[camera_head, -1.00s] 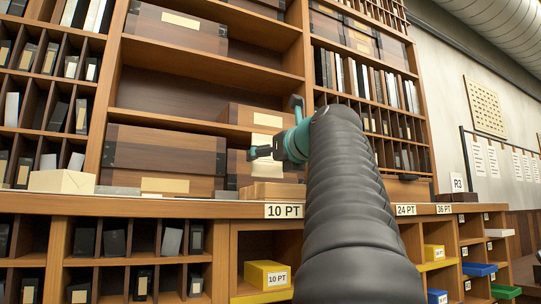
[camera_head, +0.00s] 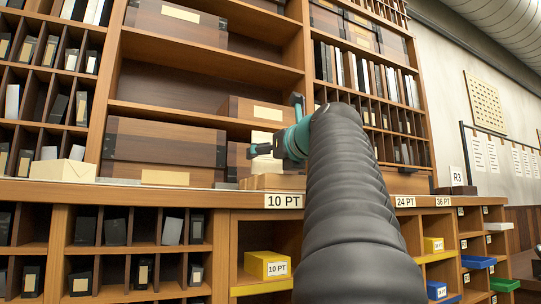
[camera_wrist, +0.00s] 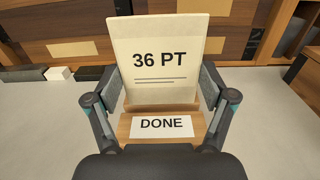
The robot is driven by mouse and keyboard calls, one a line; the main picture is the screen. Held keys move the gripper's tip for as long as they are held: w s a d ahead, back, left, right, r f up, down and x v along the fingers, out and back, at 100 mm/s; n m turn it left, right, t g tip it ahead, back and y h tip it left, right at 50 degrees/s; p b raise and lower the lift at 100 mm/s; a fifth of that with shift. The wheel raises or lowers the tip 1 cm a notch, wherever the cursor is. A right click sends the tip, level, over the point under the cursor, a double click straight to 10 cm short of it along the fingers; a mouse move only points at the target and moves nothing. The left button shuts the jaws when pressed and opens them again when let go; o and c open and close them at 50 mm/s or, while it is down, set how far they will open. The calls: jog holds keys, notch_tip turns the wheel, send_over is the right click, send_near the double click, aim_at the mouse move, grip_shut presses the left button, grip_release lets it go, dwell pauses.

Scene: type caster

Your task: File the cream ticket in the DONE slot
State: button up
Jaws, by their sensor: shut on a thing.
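The cream ticket (camera_wrist: 160,58), printed "36 PT" with two lines below, stands upright between the fingers of my gripper (camera_wrist: 163,92) in the wrist view. My gripper is shut on the ticket at its side edges. Right below is a wooden holder (camera_wrist: 125,128) with a white DONE label (camera_wrist: 161,126). The ticket's lower edge meets the holder's top; I cannot tell how deep it sits in the slot. In the head view my gripper (camera_head: 262,150) is just above the wooden holder on the counter, and my arm hides much of that area.
Wooden cases (camera_head: 160,150) stand on the shelf behind. A cream block (camera_head: 62,171) sits on the counter at left. Below the counter edge, labelled 10 PT (camera_head: 284,201), are a yellow bin (camera_head: 266,266) and pigeonholes.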

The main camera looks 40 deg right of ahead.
jog(key=shift+f, duration=0.3)
jog(key=shift+r, duration=0.2)
jog(key=shift+r+p, duration=0.55)
jog(key=shift+p, duration=0.2)
jog(key=shift+r, duration=0.1)
jog(key=shift+f, duration=0.85)
dwell(0.7)
jog(key=shift+r, duration=0.15)
jog(key=shift+r+p, duration=0.7)
jog(key=shift+p, duration=0.1)
jog(key=shift+f+b, duration=0.45)
jog(key=shift+f, duration=0.4)
dwell(0.7)
jog(key=o, duration=0.7)
